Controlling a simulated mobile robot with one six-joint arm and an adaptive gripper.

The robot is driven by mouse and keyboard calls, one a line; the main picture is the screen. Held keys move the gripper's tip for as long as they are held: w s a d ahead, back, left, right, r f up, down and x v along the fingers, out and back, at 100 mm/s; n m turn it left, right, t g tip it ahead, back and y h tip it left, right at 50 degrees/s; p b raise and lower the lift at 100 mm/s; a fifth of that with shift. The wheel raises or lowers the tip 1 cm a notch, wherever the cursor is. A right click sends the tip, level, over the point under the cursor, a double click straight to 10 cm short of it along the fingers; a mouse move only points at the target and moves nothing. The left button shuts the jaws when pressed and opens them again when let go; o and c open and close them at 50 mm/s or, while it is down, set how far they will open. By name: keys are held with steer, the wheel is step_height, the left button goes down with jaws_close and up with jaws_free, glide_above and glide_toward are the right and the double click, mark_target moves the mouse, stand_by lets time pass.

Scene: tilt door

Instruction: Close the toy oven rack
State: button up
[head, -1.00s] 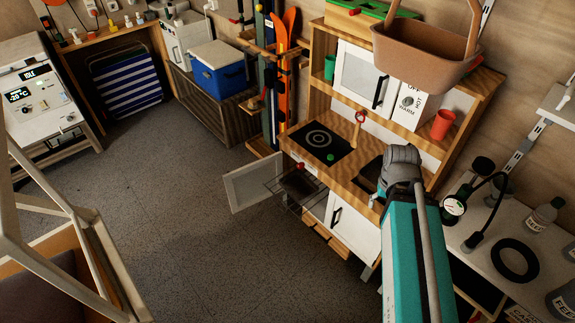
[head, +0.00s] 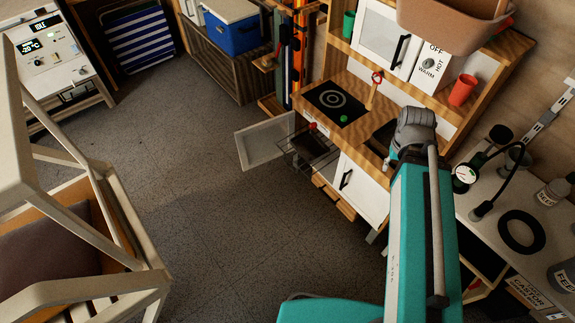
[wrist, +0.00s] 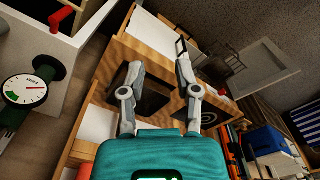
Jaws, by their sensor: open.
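The toy oven rack (head: 322,154) is a thin wire shelf sticking out of the low left compartment of the wooden toy kitchen (head: 340,78). A dark item seems to sit on it. The pale-framed oven door (head: 264,142) stands swung open to the left. In the wrist view the rack (wrist: 224,62) and the open door (wrist: 264,68) are at the upper right, beyond the fingertips. My gripper (wrist: 159,72) is open and empty, its fingers in front of the wooden counter and apart from the rack. In the head view my arm hides the fingers.
A side bench (head: 480,255) with a gauge (head: 464,175) and a black ring (head: 521,231) stands at the right. A white-framed chair-like structure (head: 75,215) is at the lower left. The grey floor (head: 190,150) before the kitchen is clear. A blue cooler (head: 233,35) is behind.

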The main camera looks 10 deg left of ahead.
steer(key=shift+w+a+f+n+b, duration=0.2)
steer(key=shift+w+f+b, duration=0.1)
steer(key=shift+f+b, duration=0.2)
steer(key=shift+w+a+f+n+b, duration=0.2)
steer(key=shift+w+f+b, duration=0.15)
steer(key=shift+f, duration=0.2)
jaws_close()
steer(key=w+a+f+n+t+h+b, duration=0.1)
steer(key=w+a+f+n+b, duration=0.45)
steer(key=f+b, duration=0.25)
steer(key=w+a+f+n+h+b, duration=0.1)
steer(key=w+a+f+n+b, duration=0.3)
steer(key=a+f+b, duration=0.4)
steer(key=w+a+f+n+t+h+b, duration=0.1)
steer(key=w+a+f+n+h+b, duration=0.1)
steer(key=w+a+f+n+b, duration=0.45)
steer(key=w+a+f+n+t+b, duration=0.2)
steer(key=a+f+n+b, duration=0.3)
steer(key=a+f+b, duration=0.5)
steer(key=w+a+f+n+t+b, duration=0.2)
steer(key=a+f+n+b, duration=0.4)
steer(key=a+f+b, duration=0.5)
steer(key=a+b, duration=0.4)
steer(key=shift+f+h, duration=0.15)
steer(key=shift+h, duration=0.25)
